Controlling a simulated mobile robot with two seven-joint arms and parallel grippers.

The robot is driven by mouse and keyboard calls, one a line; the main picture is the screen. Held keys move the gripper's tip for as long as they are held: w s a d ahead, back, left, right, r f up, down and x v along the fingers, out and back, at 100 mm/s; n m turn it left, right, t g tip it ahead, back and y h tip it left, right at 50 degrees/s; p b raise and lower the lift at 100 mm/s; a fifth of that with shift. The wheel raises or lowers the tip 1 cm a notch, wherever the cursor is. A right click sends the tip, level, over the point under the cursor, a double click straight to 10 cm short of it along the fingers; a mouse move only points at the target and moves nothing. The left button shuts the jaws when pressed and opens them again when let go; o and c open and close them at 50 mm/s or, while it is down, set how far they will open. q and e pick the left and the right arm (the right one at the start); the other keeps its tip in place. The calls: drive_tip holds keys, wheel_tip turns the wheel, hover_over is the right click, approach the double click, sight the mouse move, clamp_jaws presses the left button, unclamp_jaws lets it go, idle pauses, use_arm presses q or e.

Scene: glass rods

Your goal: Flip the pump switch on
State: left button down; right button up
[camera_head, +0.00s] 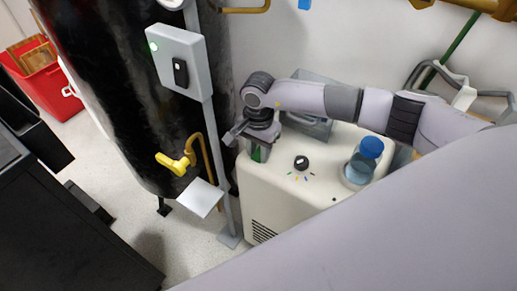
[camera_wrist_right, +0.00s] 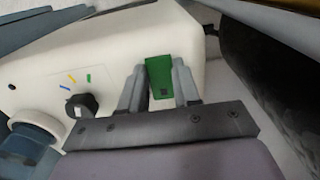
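A cream pump box (camera_head: 285,195) stands right of centre in the head view. A green rocker-like switch (camera_head: 257,153) sits at its top left corner, mostly hidden by my right gripper (camera_head: 246,138). In the right wrist view the green switch (camera_wrist_right: 159,76) has a small dark square near its lower end. The fingers of my right gripper (camera_wrist_right: 158,82) are spread, one on each side of the switch. I cannot tell whether they touch it. My left gripper is not in view.
The box carries a black knob (camera_head: 301,162) with coloured marks and a blue-capped bottle (camera_head: 364,160). Left of it stand a grey post with a switch box (camera_head: 180,58), its green light lit, a black tank (camera_head: 105,90) and a yellow valve handle (camera_head: 173,163).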

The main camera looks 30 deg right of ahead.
drive_tip(key=shift+d+f+b, duration=0.1)
drive_tip(key=shift+b, duration=0.3)
drive_tip(key=y+b, duration=0.1)
drive_tip(key=g+b, duration=0.1)
drive_tip(key=y+b, duration=0.1)
drive_tip(key=shift+w+d+g+y+b, duration=0.25)
drive_tip(key=shift+d+g+y+b, duration=0.05)
drive_tip(key=shift+b, duration=0.35)
drive_tip(key=shift+r+y, duration=0.25)
drive_tip(key=shift+y, duration=0.05)
drive_tip(key=o, duration=1.1)
drive_tip(key=shift+c, duration=0.2)
drive_tip(key=shift+r, duration=0.1)
drive_tip(key=shift+v, duration=3.5)
drive_tip(key=shift+w, duration=0.1)
